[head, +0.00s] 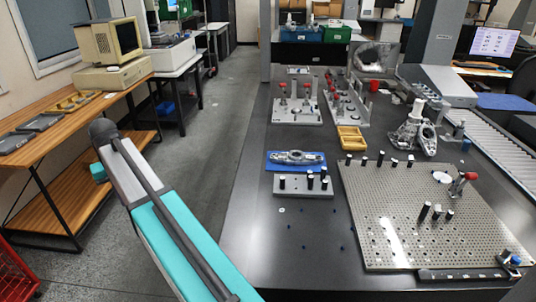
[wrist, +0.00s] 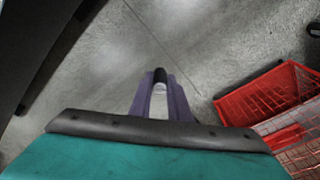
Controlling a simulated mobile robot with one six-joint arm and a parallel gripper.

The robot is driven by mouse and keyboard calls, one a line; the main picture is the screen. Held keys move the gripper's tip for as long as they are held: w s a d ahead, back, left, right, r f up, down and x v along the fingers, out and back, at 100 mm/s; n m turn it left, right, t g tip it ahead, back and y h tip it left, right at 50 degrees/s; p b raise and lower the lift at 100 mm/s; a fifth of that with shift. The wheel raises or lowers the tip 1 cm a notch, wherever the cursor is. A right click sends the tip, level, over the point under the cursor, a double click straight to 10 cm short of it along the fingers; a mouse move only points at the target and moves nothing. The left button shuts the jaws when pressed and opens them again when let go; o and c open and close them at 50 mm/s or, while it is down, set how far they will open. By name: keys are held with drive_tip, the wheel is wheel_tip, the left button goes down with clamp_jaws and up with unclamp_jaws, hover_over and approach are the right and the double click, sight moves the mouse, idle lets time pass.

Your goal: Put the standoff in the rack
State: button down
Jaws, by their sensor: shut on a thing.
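In the wrist view my gripper (wrist: 160,80) has its two purple fingers closed on a standoff (wrist: 160,89), a pale cylinder with a black end. The gripper and standoff are over the grey floor, away from the table; neither can be made out in the head view. A low grey block (head: 303,192) with several black-topped pale standoffs in it, which looks like the rack, sits on the dark table at its near left part. Whether it has free places is too small to tell.
A perforated metal plate (head: 380,235) with more black-topped cylinders lies right of the rack. A blue tray (head: 272,167) with a metal part is behind it. A red basket (wrist: 275,92) stands on the floor. A wooden bench (head: 60,118) is at left.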

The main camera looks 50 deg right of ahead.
drive_tip(key=s+d+r+m+p, duration=0.1)
drive_tip(key=s+d+m+p, duration=0.3)
drive_tip(key=d, duration=1.1)
drive_tip(key=r+m+g+h+p, duration=0.1)
drive_tip(key=r+m+p, duration=0.1)
drive_tip(key=m+p, duration=0.9)
hover_over(303, 185)
drive_tip(key=w+a, duration=0.1)
drive_tip(key=a, duration=0.2)
drive_tip(key=shift+w+a+f, duration=0.1)
drive_tip(key=shift+w+f, duration=0.05)
drive_tip(key=shift+f, duration=0.15)
drive_tip(key=shift+f, duration=0.2)
drive_tip(key=shift+f+b, duration=2.1)
drive_tip(key=shift+f, duration=1.1)
drive_tip(key=shift+a+p, duration=0.1)
drive_tip(key=shift+p, duration=0.45)
